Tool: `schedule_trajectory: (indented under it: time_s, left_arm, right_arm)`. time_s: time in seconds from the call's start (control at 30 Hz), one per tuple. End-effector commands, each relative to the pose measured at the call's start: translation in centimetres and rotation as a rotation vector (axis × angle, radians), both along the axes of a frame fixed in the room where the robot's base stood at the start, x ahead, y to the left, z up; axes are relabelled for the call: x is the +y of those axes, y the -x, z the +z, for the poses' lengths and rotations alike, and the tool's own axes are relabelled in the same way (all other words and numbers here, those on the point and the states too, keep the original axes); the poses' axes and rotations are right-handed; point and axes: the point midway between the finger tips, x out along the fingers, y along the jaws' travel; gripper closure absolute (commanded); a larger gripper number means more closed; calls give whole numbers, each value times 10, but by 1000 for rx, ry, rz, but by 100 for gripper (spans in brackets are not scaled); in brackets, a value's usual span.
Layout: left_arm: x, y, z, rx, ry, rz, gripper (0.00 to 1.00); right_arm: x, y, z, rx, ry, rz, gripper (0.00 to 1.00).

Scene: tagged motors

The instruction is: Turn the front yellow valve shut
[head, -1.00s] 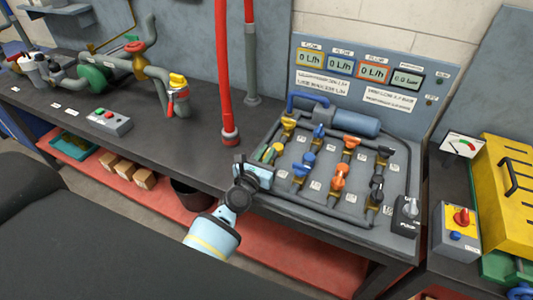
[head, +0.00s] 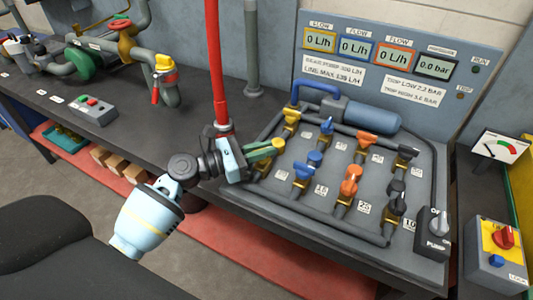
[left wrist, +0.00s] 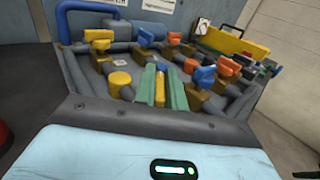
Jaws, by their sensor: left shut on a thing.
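The front yellow valve (head: 263,168) sits at the left front of the sloped grey panel (head: 330,190), mostly hidden by my gripper. My left gripper (head: 268,149), light blue with green fingers, reaches over it from the left. Its fingers are shut on the valve's yellow handle, which shows as a narrow strip between them in the left wrist view (left wrist: 160,88). The back yellow valve (head: 291,117) stands behind it, apart from my gripper. My right gripper is not in view.
Blue valves (head: 303,172), orange valves (head: 350,182) and black valves (head: 397,205) stand close on the right. A red upright pipe (head: 216,70) rises behind my gripper. The flow displays (head: 357,48) read 0 L/h. A pump switch (head: 435,225) is at the panel's right.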

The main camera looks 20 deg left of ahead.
Motion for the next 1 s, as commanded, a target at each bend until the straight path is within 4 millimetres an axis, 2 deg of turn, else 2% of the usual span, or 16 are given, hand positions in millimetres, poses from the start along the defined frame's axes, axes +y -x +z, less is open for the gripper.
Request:
schedule_trajectory:
  time_s: [0.03, 0.3, 0.7, 1.0]
  left_arm:
    - [1, -1, -5, 1, -3, -44, 100]
    - [2, -2, -1, -1, -1, -299, 100]
    - [1, -2, 0, -2, 0, -647, 100]
    - [0, -1, 0, -1, -1, -810, 100]
  right_arm:
    - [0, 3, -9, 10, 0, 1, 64]
    - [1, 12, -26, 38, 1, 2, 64]
    - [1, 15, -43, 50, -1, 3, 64]
    - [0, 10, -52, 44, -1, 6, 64]
